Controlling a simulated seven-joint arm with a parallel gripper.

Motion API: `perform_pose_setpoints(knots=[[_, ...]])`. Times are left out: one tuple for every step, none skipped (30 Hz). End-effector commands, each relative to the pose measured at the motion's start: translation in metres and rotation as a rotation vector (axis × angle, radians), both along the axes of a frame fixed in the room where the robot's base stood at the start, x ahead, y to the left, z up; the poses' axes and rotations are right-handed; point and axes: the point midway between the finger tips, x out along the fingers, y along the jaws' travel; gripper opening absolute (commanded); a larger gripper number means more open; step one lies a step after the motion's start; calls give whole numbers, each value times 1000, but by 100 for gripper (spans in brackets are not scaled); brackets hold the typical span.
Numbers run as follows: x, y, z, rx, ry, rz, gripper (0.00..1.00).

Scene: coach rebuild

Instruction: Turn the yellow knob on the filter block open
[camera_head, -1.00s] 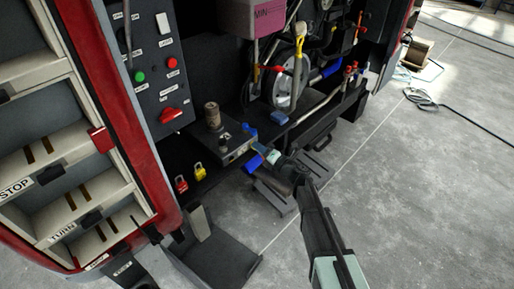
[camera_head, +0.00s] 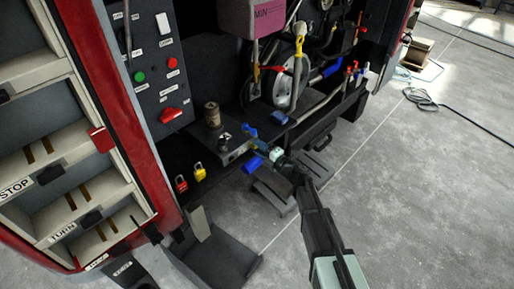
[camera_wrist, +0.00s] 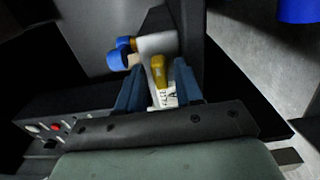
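The yellow knob (camera_wrist: 158,70) shows in the wrist view, on the front of the pale grey filter block (camera_wrist: 157,44). A white label with dark letters sits just below the knob, partly hidden by my gripper. My gripper (camera_wrist: 157,80) is open, with one blue finger on each side of the knob. A gap shows on both sides, so I see no grip on it. In the head view my gripper (camera_head: 266,149) reaches in from the lower right to the front edge of the dark shelf, and it hides the knob's details there.
A blue knob (camera_wrist: 118,60) sits left of the yellow one. Red and yellow padlocks (camera_head: 200,172) hang left of the block. A brown cylinder (camera_head: 212,114) stands on the shelf. A control panel (camera_head: 155,65) is at the left.

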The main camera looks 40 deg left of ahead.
Motion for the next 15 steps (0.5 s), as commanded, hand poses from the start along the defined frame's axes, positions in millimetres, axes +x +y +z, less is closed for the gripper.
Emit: perform_pose_setpoints(knots=[[0, 0, 0, 0, 0, 0, 41], [0, 0, 0, 0, -1, 0, 44], [0, 0, 0, 0, -1, 0, 48], [0, 0, 0, -1, -1, 0, 50], [0, 0, 0, -1, -1, 0, 51], [0, 0, -1, -1, -1, 0, 51], [0, 0, -1, -2, -2, 0, 51], [0, 0, -1, -2, -2, 0, 51], [0, 0, -1, -3, -2, 0, 51], [0, 0, -1, -3, -2, 0, 51], [0, 0, -2, -3, -3, 0, 51], [0, 0, -2, -4, -3, 0, 51], [0, 0, -2, -4, -3, 0, 51], [0, 0, -2, -4, -3, 0, 51], [0, -1, -2, -5, -3, 0, 51]])
